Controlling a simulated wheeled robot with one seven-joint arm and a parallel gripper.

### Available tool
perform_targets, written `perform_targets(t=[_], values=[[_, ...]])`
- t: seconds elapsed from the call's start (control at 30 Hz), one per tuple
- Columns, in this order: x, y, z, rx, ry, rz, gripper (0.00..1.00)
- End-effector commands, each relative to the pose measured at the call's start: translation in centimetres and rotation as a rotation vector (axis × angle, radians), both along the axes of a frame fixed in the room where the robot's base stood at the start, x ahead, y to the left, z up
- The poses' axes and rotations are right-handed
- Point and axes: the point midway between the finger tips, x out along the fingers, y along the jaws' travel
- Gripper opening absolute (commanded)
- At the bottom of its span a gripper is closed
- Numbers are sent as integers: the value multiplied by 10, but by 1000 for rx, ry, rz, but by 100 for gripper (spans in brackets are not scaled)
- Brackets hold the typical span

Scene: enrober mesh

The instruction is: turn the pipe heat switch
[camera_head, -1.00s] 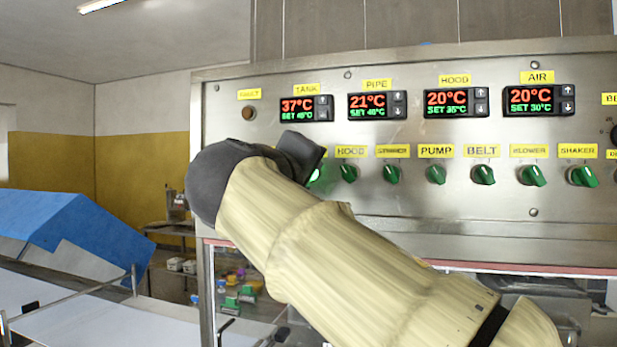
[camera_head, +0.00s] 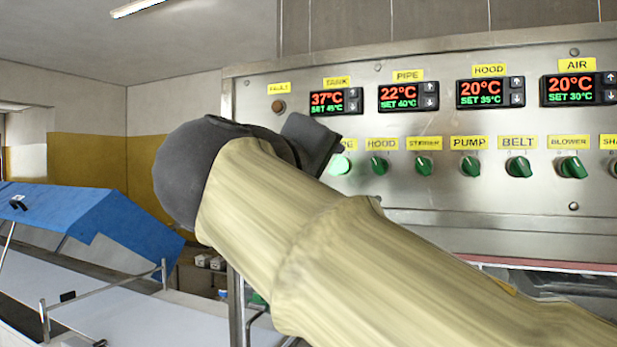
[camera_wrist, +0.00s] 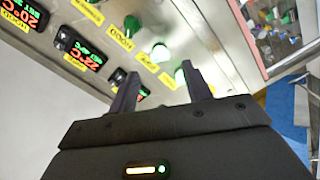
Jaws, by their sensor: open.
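The pipe heat switch (camera_head: 340,164) is a green knob that glows brightly at the left of the switch row. Its label is partly covered by my wrist, and only the end of the word shows. The pipe display (camera_head: 408,96) reads 22°C, set 40°C. My gripper (camera_wrist: 160,70) is open in the wrist view, its two dark fingers pointing at the panel. The bright pipe knob (camera_wrist: 161,52) shows just beyond the gap between the fingertips. I see nothing held, and cannot tell whether a finger touches the panel. In the head view my wrist hides the panel left of the knob.
The tank display (camera_head: 336,101) is above my wrist. Hood (camera_head: 379,165), stirrer (camera_head: 424,165) and pump (camera_head: 470,166) knobs continue to the right. The steel panel (camera_head: 450,205) is close in front. A blue hood (camera_head: 100,220) stands over a white belt at the left.

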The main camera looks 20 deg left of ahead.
Motion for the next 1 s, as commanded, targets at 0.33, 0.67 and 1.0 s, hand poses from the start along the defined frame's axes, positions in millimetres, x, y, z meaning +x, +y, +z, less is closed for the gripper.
perform_targets(t=[0.33, 0.67, 1.0], values=[[-71, 7, -1, 0, 1, 4, 49], [-106, 8, -1, 0, 1, 1, 49], [-106, 8, -1, -1, 1, 0, 49]])
